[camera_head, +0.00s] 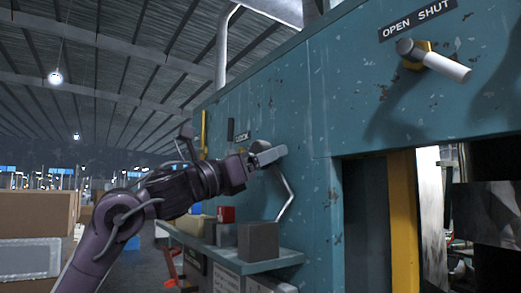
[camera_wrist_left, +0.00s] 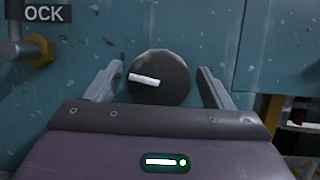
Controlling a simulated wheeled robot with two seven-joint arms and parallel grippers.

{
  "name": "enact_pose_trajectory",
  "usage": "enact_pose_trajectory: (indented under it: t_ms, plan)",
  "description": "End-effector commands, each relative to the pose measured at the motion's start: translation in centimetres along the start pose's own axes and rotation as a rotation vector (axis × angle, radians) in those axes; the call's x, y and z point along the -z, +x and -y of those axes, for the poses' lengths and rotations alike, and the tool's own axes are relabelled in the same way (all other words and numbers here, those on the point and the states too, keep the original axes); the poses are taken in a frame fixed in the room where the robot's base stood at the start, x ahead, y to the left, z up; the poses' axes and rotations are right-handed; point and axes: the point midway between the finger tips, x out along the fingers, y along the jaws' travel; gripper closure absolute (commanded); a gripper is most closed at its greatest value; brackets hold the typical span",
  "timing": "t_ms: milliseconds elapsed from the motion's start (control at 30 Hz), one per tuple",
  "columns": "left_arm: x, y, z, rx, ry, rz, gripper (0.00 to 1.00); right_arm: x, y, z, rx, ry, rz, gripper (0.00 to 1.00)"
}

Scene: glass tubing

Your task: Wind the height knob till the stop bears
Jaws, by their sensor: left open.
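A dark round knob (camera_wrist_left: 160,88) with a white pointer mark sits on the teal panel in the left wrist view. Its mark points left, nearly level. My left gripper (camera_wrist_left: 158,72) is open, with one finger on each side of the knob; I cannot tell whether either finger touches it. In the head view my left gripper (camera_head: 268,156) reaches the teal machine's face and hides most of what lies behind it. No stop can be made out clearly. My right gripper is not in view.
A brass fitting with a rod (camera_wrist_left: 18,47) is left of the knob under a label ending "OCK". A bent metal rod (camera_head: 287,196) hangs by my gripper. A shelf (camera_head: 275,264) below holds several blocks. A white lever (camera_head: 446,66) is under the OPEN SHUT label.

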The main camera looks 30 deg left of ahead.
Motion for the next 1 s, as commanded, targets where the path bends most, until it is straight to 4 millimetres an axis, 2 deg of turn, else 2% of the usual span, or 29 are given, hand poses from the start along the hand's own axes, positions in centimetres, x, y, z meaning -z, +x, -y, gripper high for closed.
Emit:
enact_pose_trajectory:
  t_ms: [233, 567, 1000]
  plan:
    - [0.07, 0.07, -0.04, -0.001, 0.000, 0.000, 0.25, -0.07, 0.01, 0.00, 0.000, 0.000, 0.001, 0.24]
    - [0.06, 0.05, -0.03, 0.000, 0.000, -0.001, 0.68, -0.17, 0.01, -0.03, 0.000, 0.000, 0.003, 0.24]
    - [0.08, 0.08, 0.00, -0.047, -0.114, -0.001, 0.69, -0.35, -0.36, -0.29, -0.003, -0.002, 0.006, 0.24]
